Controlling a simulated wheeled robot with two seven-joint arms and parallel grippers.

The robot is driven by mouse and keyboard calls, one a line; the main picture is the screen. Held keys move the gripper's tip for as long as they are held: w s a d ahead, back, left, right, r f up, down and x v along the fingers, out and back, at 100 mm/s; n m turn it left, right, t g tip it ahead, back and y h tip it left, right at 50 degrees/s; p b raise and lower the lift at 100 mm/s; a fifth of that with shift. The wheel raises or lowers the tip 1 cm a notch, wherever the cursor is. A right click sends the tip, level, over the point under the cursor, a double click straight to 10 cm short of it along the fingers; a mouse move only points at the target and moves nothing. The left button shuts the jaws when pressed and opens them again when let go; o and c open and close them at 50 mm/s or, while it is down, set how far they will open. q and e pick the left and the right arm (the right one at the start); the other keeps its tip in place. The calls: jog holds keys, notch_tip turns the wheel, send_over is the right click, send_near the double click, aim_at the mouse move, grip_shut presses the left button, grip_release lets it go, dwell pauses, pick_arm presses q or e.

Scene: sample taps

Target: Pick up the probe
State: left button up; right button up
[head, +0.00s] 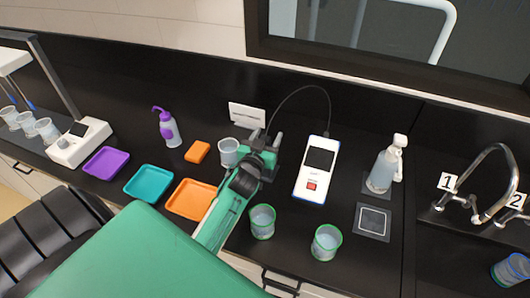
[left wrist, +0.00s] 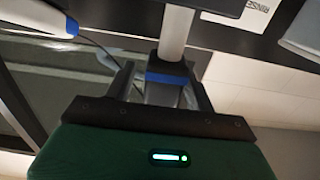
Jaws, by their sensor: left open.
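The probe (left wrist: 175,35) is a pale grey rod with a blue band, seen in the left wrist view. My left gripper (head: 267,142) is open, with one finger on each side of the probe in the left wrist view (left wrist: 162,78). I cannot tell whether the fingers touch it. In the head view the gripper and a dark stand hide most of the probe. A thin black cable runs from there to the white handheld meter (head: 320,158), which has a dark screen and a red button. My right gripper is not in view.
A clear cup (head: 229,153) stands close left of my left gripper. Two green-rimmed cups (head: 262,222) (head: 326,242) stand in front. A white sign (head: 247,116) stands behind. A spray bottle (head: 384,170) and sink tap (head: 490,185) are right; coloured trays (head: 149,183) are left.

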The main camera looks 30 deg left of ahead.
pick_arm(q)
jog(key=shift+c, duration=0.4)
jog(key=c, duration=0.9)
jog(key=shift+r, duration=0.2)
